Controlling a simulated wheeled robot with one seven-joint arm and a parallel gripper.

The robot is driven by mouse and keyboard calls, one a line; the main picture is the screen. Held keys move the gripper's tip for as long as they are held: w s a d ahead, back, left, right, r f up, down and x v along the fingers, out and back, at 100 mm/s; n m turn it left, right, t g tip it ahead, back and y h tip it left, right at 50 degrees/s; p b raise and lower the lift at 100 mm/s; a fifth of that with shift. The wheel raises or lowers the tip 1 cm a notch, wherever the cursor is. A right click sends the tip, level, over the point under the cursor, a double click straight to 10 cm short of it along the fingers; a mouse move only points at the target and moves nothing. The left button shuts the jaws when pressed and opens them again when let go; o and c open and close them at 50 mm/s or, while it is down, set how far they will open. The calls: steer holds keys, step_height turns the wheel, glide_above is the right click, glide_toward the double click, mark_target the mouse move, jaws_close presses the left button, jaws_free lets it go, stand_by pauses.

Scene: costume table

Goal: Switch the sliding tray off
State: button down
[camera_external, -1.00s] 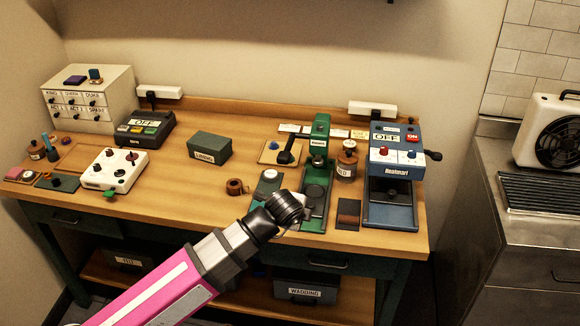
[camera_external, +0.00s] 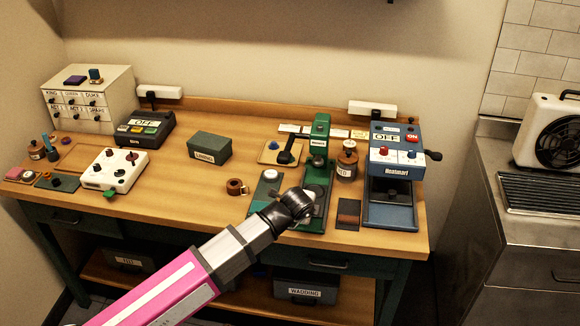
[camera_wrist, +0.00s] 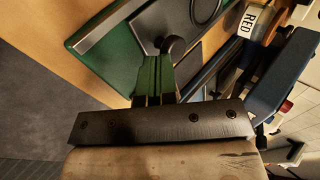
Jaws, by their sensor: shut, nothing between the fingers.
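A green press (camera_external: 319,140) stands at the right middle of the bench, with a dark round plate (camera_external: 314,192) low on its base. A blue machine (camera_external: 391,176) stands to its right, with an OFF sign, a red ON button and a low blue tray (camera_external: 390,214) at its front. I cannot tell which of these is the sliding tray. My gripper (camera_external: 303,204) is at the front of the green press, hiding part of its base. In the wrist view my gripper (camera_wrist: 155,68) is shut and empty, by a dark rounded knob (camera_wrist: 173,46) and the green base (camera_wrist: 110,60). Contact is unclear.
A brown block (camera_external: 349,212) lies on a dark mat near the front edge. A tape roll (camera_external: 236,187) and a green box (camera_external: 209,148) are to the left. Bench before the box is clear.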

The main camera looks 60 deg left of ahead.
stand_by(0.3)
steer(key=w+a, duration=0.6)
steer(key=shift+w+a, duration=0.25)
